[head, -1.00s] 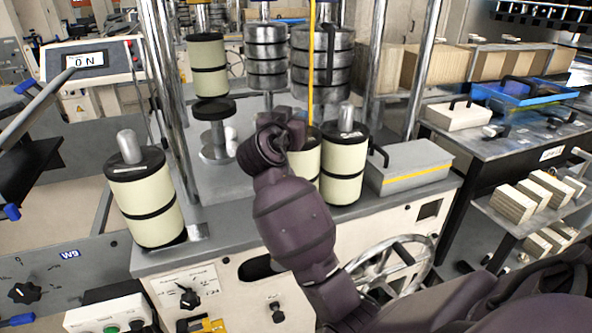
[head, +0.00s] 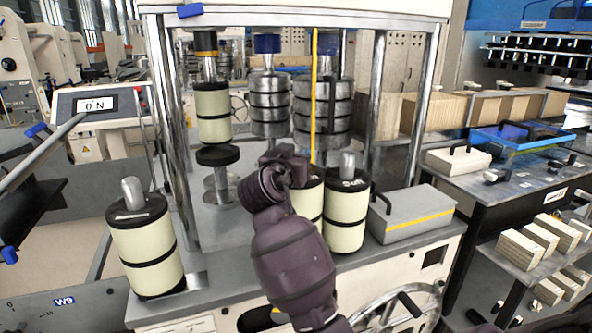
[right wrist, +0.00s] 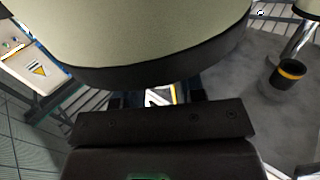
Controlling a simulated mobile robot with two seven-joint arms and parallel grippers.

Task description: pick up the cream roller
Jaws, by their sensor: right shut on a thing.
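Several cream rollers with black bands and black ends are in the head view. One cream roller (head: 312,203) is partly hidden behind my right gripper (head: 283,172), beside another roller (head: 347,212) with a metal knob. In the right wrist view a cream roller (right wrist: 140,30) fills the top, close against the jaws. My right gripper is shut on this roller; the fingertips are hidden. I cannot tell whether its bottom touches the bench. A third roller (head: 147,245) stands upright at the bench's left. Another (head: 212,112) is on a spindle at the back. My left gripper is not in view.
Metal posts (head: 175,130) and stacked steel weights (head: 322,105) stand behind my gripper. A grey box with a yellow stripe (head: 412,212) sits at the right of the bench. A yellow vertical strip (head: 313,95) hangs just behind the gripper. A handwheel (head: 400,310) is below.

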